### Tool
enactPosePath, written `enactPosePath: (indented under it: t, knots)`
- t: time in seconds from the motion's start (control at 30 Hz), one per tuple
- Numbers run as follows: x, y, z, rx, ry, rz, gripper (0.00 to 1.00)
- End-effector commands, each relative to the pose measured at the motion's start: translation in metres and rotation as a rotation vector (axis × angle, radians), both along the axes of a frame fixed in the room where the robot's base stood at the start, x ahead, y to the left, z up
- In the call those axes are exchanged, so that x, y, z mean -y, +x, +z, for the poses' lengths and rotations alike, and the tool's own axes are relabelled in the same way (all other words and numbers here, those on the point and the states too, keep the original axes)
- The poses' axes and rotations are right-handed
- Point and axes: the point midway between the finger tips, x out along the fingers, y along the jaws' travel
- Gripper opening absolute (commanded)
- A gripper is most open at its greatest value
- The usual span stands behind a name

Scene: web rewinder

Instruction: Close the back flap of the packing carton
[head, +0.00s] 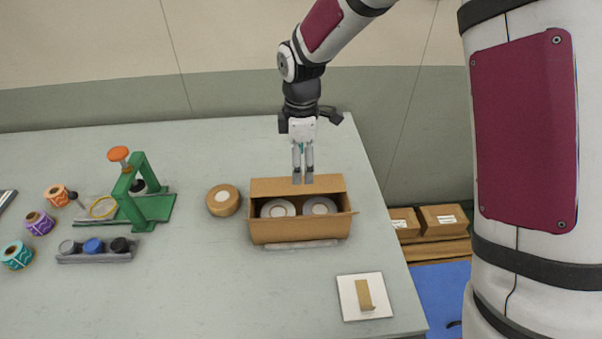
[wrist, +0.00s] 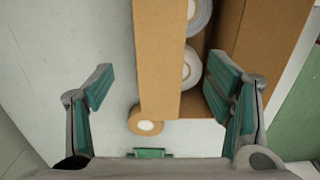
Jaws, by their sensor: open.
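The packing carton (head: 300,232) is an open brown box on the table, with white rolls (head: 278,208) inside. Its back flap (head: 265,187) stands up along the far edge. In the wrist view, the back flap (wrist: 160,55) is a brown strip covering part of the opening, with the rolls (wrist: 191,68) beside it. My gripper (head: 303,181) points down at the back flap, fingertips overlapping it in the head view. In the wrist view, my open gripper (wrist: 165,90) has its fingers wide apart, with the flap between them in the picture. I cannot tell whether they touch it.
A brown tape roll (head: 223,201) stands left of the carton. A green press (head: 150,205) and several coloured rolls are further left. A white pad with a small brown piece (head: 365,294) lies at the front right. The table behind the carton is clear.

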Motion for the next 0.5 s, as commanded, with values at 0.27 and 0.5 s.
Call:
enactPosePath:
  t: [0.27,0.5]
  knots:
    - [0.000,0.000,0.049,0.002,0.000,0.001,0.73]
    - [0.000,-0.001,0.063,0.000,0.000,0.001,0.73]
